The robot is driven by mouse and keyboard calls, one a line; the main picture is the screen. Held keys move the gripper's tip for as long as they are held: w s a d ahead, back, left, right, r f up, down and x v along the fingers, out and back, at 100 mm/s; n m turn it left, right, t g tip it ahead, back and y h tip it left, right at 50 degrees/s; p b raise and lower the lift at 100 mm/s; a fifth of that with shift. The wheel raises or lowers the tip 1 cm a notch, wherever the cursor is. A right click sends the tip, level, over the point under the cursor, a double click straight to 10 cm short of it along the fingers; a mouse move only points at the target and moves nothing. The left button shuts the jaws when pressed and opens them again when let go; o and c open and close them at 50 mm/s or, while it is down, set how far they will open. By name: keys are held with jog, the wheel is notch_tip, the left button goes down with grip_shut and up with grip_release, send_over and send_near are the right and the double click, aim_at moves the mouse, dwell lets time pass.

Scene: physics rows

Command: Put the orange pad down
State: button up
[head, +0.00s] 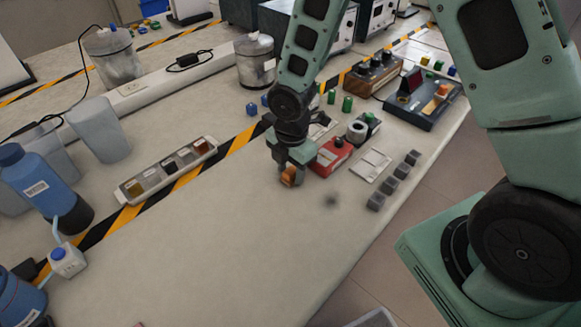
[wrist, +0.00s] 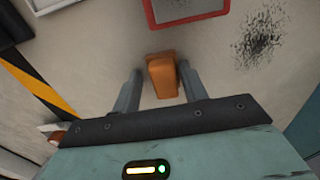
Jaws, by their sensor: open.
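The orange pad (wrist: 163,76) shows between my gripper's two fingers in the wrist view, with a visible gap to the left finger and the right finger close beside it. In the head view the orange pad (head: 289,177) is at the fingertips, low over the bench or on it; I cannot tell whether it touches the surface. My gripper (head: 290,172) points down at the bench with its jaws open.
A red box (head: 331,157) stands just right of my gripper. A white tray with small blocks (head: 130,192) lies to the left, by the yellow-black tape (head: 105,226). Several dark grey blocks (head: 390,187) line the right edge. The bench (head: 230,245) in front is clear.

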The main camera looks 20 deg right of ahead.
aim_at(293, 169)
notch_tip(293, 169, up, 11)
jog(key=p, duration=0.2)
jog(key=s+a+r+m, duration=0.3)
jog(key=s+r+m, duration=0.2)
jog(key=s, duration=0.5)
jog(key=s+a+r+m, duration=0.3)
jog(key=s+r+m, duration=0.2)
jog(key=s+m, duration=0.5)
jog(key=shift+s+y, duration=0.3)
